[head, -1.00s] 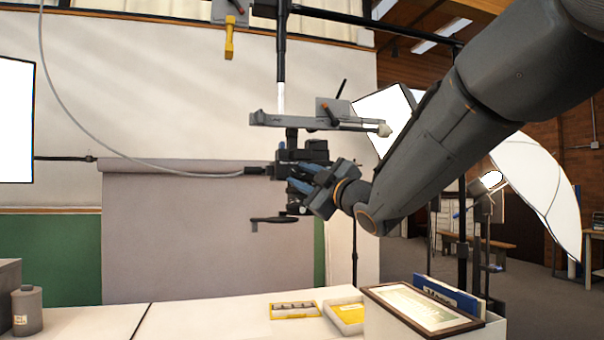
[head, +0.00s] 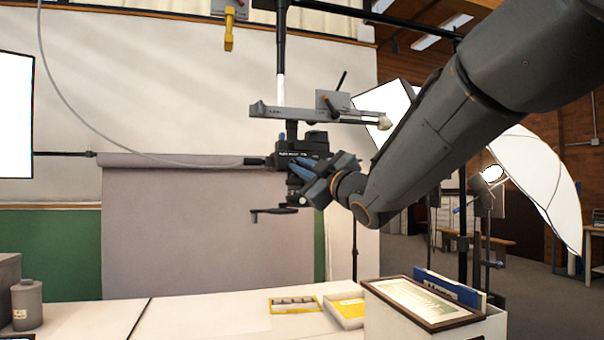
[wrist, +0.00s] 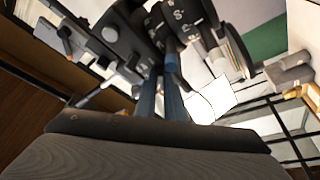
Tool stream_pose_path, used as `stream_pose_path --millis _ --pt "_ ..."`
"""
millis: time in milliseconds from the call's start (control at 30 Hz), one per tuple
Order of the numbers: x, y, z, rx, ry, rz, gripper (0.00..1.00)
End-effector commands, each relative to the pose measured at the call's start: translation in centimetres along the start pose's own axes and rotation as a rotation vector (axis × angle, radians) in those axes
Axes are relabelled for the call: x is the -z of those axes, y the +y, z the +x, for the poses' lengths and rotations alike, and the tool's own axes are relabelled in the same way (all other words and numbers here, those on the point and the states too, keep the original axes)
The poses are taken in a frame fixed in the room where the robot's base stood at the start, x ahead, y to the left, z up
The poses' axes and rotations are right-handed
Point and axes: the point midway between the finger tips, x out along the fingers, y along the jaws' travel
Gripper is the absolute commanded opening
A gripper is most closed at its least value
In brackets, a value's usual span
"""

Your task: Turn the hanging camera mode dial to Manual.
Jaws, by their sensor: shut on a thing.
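The dark camera (head: 296,158) hangs below a grey bar (head: 290,112) on a vertical pole. It also fills the upper middle of the wrist view as dark parts with small white markings (wrist: 178,18). My gripper (head: 298,176) is at the camera's lower right side, reaching in from the right. Its blue fingers (wrist: 163,84) are close together and shut on a small dark part of the camera, apparently the mode dial. The fingertips and camera body largely hide that part. I cannot read which mode the dial points to.
A grey cable (head: 160,166) runs into the camera's left side. A dark crank-like arm (head: 272,212) hangs just below. A white umbrella (head: 530,180) stands behind my arm.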

Motion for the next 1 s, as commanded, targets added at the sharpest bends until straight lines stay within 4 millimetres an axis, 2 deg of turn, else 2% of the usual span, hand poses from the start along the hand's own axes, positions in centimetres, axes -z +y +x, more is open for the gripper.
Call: stream_pose_path --millis 600,1000 --pt "-0.07 -0.95 0.05 -0.196 0.003 0.480 0.00" --pt "0.18 -0.91 0.12 -0.276 0.001 0.669 0.00"
